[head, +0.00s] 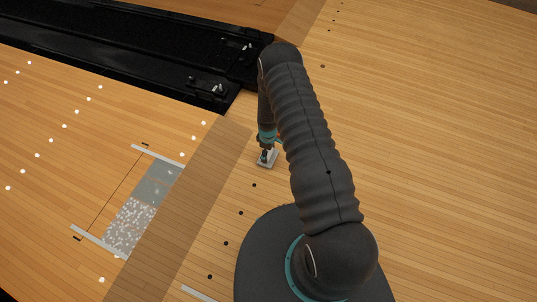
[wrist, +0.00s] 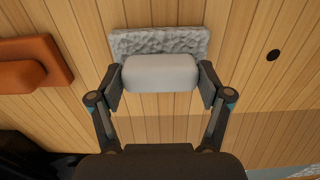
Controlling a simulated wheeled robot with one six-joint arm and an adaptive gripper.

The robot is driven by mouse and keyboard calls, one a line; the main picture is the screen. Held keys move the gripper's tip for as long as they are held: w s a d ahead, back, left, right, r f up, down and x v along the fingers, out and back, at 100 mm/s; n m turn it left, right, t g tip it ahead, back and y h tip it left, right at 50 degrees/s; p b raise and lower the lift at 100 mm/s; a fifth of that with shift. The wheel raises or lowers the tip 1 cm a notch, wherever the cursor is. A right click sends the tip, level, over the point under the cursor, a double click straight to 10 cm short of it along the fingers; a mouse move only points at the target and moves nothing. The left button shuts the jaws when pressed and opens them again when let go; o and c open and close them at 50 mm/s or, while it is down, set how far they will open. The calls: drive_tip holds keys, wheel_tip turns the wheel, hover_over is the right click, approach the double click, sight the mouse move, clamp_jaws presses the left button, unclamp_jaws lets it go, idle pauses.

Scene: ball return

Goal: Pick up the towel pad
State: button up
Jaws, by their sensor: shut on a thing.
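The towel pad is a grey, rough-textured slab (wrist: 128,42) with a smooth pale block on top (wrist: 160,73). My gripper (wrist: 160,80) is shut on the pale block, with one finger at each short end. In the head view the pad (head: 271,164) shows small on the wooden floor, and my gripper (head: 266,153) is over it. The pad lies flat; I cannot tell whether it touches the floor.
An orange-brown pad with a rounded block (wrist: 25,65) lies to the left in the wrist view. A black channel (head: 140,50) crosses the upper left. A grey and speckled patch (head: 157,184) lies between pale strips. The wooden floor (head: 440,130) at right is clear.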

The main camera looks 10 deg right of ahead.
wheel_tip(320, 180, up, 4)
drive_tip(key=shift+f, duration=0.1)
drive_tip(key=s+d+r, duration=0.7)
drive_tip(key=s+d, duration=0.1)
drive_tip(key=shift+s, duration=0.3)
drive_tip(key=shift+r, duration=0.1)
